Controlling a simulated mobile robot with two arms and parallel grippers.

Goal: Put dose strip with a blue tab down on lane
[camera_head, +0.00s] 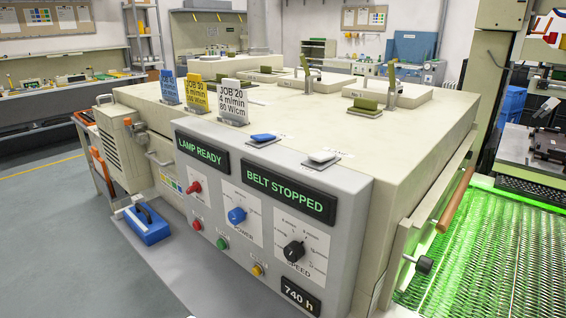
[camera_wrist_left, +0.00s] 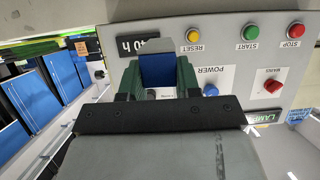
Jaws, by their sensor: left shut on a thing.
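In the left wrist view, my left gripper (camera_wrist_left: 158,72) has dark green fingers shut on a small piece with a blue part (camera_wrist_left: 158,66) and a grey end; it looks like the dose strip with a blue tab. Its far part is hidden or too small to tell. The gripper is in front of the control panel (camera_wrist_left: 225,70). In the head view, the green-lit mesh belt (camera_head: 492,250) runs at the right side of the machine; I cannot make out separate lanes on it. Neither gripper shows in the head view.
The machine's control panel (camera_head: 262,215) reads LAMP READY and BELT STOPPED. On its top stand JOB cards (camera_head: 234,102), a blue pad (camera_head: 263,137) and a white pad (camera_head: 322,156). A blue handled box (camera_head: 148,224) sits at its lower left. A roller handle (camera_head: 453,197) borders the belt.

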